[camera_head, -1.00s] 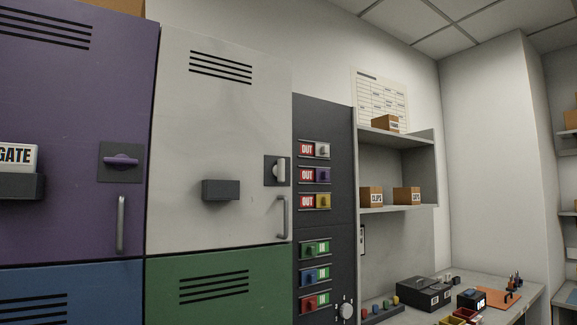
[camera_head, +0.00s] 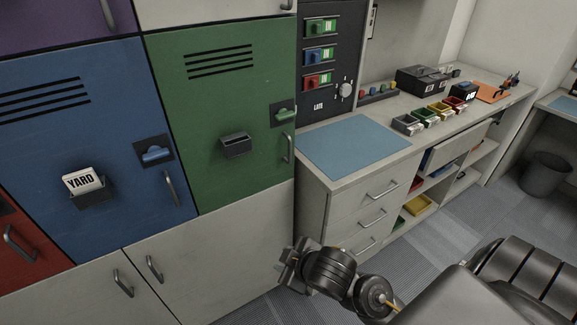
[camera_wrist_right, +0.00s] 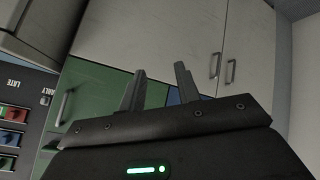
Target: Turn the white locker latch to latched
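Only the bottom edge of the white locker door (camera_head: 205,10) shows at the top of the head view; its latch is out of frame now. My right gripper (camera_head: 284,268) is low in the head view, in front of the pale lower cabinets and below the green locker door (camera_head: 225,110). In the right wrist view its two fingers (camera_wrist_right: 159,70) stand apart with nothing between them, so it is open. My left gripper is in neither view.
The green latch (camera_head: 284,113) and blue latch (camera_head: 155,153) lie horizontal. A counter with a blue mat (camera_head: 355,145) and small coloured bins (camera_head: 432,115) stands right of the lockers. Door handles, such as the green one (camera_head: 289,149), stick out.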

